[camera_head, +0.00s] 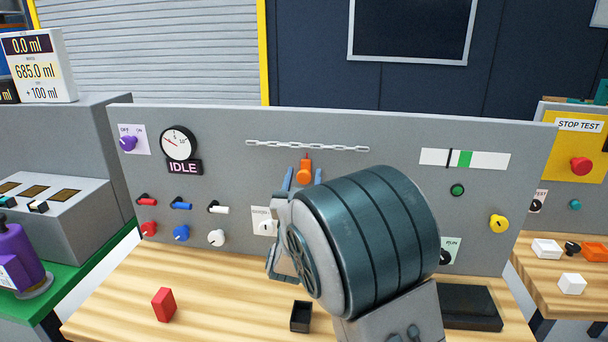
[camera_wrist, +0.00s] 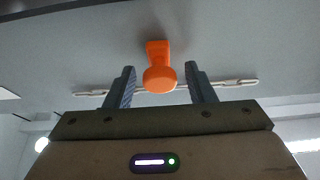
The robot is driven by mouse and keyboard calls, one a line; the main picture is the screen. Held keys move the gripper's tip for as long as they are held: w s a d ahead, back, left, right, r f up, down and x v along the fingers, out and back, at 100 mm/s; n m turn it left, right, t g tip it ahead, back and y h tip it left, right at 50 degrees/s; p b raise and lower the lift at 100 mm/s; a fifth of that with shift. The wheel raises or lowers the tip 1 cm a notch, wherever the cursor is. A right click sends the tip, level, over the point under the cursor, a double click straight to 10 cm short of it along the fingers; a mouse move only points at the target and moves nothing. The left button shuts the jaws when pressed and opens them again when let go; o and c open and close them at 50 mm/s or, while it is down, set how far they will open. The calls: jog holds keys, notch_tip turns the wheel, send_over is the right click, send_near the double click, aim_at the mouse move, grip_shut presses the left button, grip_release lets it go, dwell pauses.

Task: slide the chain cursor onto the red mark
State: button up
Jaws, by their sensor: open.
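The orange chain cursor (camera_head: 305,168) hangs just below the middle of the pale horizontal chain (camera_head: 270,143) on the grey panel. In the wrist view the cursor (camera_wrist: 159,77) stands between my two fingers, with a gap on each side, and the chain (camera_wrist: 235,82) runs behind it. My gripper (camera_head: 304,173) is open, its blue-grey fingers on either side of the cursor; it also shows in the wrist view (camera_wrist: 160,67).
My arm covers the panel's lower middle. A red block (camera_head: 163,305) and an open black box (camera_head: 301,317) stand on the wooden bench (camera_head: 110,315).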

jog(key=shift+w+r, duration=0.1)
jog(key=shift+w, duration=0.15)
grip_shut()
jog(key=shift+b, duration=0.3)
jog(key=shift+b, duration=0.35)
jog(key=shift+d+b, duration=0.15)
jog(key=shift+b, duration=0.25)
